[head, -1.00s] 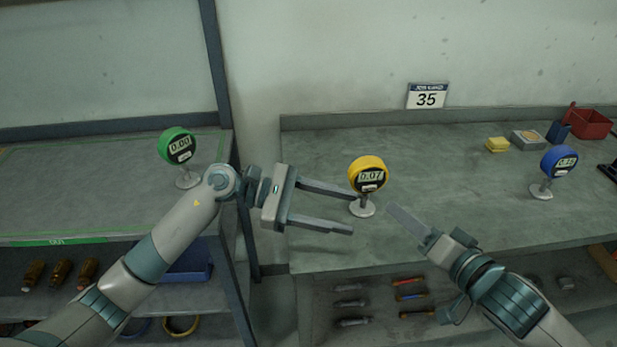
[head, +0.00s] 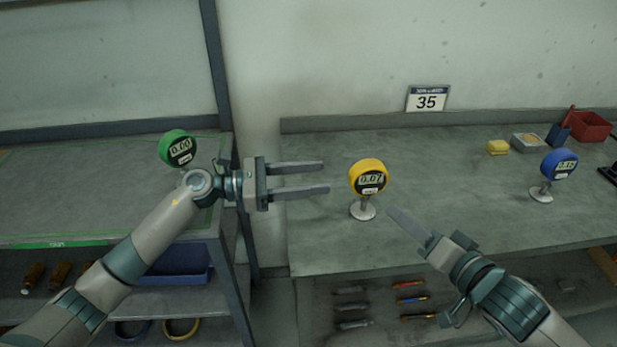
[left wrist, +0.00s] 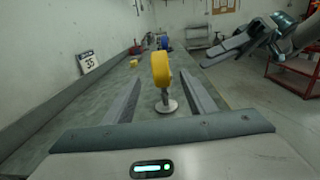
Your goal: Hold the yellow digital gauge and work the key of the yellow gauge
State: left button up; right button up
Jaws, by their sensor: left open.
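The yellow digital gauge (head: 368,178) stands upright on a round metal foot on the right bench, its display reading 0.07. A small light key (head: 370,190) shows below the display. My left gripper (head: 327,177) is open and empty, to the left of the gauge, with its fingers pointing at it and apart from it. In the left wrist view the yellow gauge (left wrist: 161,70) appears edge-on between and beyond the two fingers. My right gripper (head: 392,212) is to the right of and nearer than the gauge, not touching it; its fingers overlap, so its opening is unclear.
A green gauge (head: 178,149) stands on the left bench (head: 60,200) and a blue gauge (head: 559,164) on the right bench (head: 460,190). A yellow block (head: 497,147) and a red bin (head: 590,126) are at the back right. The bench around the yellow gauge is clear.

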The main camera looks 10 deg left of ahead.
aim_at(385, 171)
pick_arm(q)
jog(key=x, duration=1.7)
jog(key=shift+s, duration=0.1)
grip_shut()
pick_arm(e)
grip_shut()
dwell(1.2)
